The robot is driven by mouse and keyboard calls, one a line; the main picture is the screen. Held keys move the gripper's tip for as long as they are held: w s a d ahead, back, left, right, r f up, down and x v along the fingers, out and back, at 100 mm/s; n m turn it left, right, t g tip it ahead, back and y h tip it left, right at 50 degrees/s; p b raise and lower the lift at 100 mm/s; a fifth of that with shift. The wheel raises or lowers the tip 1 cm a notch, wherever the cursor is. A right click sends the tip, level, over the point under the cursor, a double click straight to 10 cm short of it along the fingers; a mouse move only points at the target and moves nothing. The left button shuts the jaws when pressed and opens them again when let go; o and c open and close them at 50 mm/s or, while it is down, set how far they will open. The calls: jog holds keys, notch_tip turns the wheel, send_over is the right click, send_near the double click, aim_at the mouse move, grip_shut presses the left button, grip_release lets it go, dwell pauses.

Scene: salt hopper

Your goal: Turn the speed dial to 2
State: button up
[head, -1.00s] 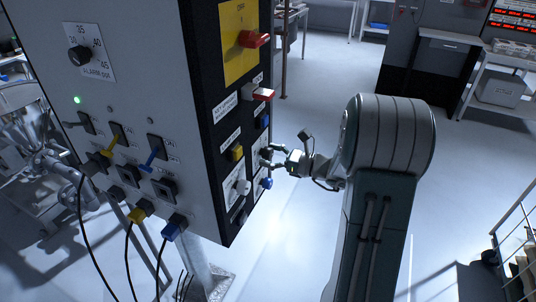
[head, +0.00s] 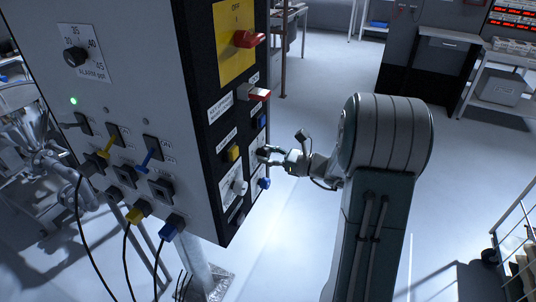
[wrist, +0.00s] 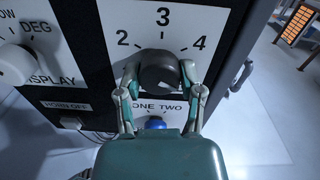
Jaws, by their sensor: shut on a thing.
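The speed dial (wrist: 158,72) is a dark round knob on a white plate, with the numbers 2, 3 and 4 around its top in the wrist view. The 2 is at its upper left, the 3 straight above and the 4 at its upper right. My gripper (wrist: 160,84) is shut on the dial, one finger on each side. I cannot tell clearly which number its pointer faces. In the head view my gripper (head: 267,156) is at the right face of the control box (head: 170,60), where the dial is mostly hidden.
A white knob (wrist: 14,66) marked DEG and DISPLAY is left of the dial. In the head view, red switches (head: 249,39) stick out higher up the box. Open floor lies right of the box.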

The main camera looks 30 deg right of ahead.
jog(key=n, duration=0.3)
jog(key=shift+r+n, duration=0.15)
jog(key=shift+n, duration=0.25)
jog(key=n, duration=1.3)
jog(key=shift+h, duration=0.4)
jog(key=n, duration=0.4)
jog(key=shift+a+f+n, duration=0.1)
jog(key=shift+f+n, duration=0.1)
jog(key=shift+n, duration=0.2)
jog(key=n, duration=0.4)
jog(key=shift+f, duration=0.1)
jog(key=n, duration=0.4)
jog(key=shift+n, duration=0.3)
jog(key=shift+n+t, duration=0.3)
jog(key=shift+n, duration=1.7)
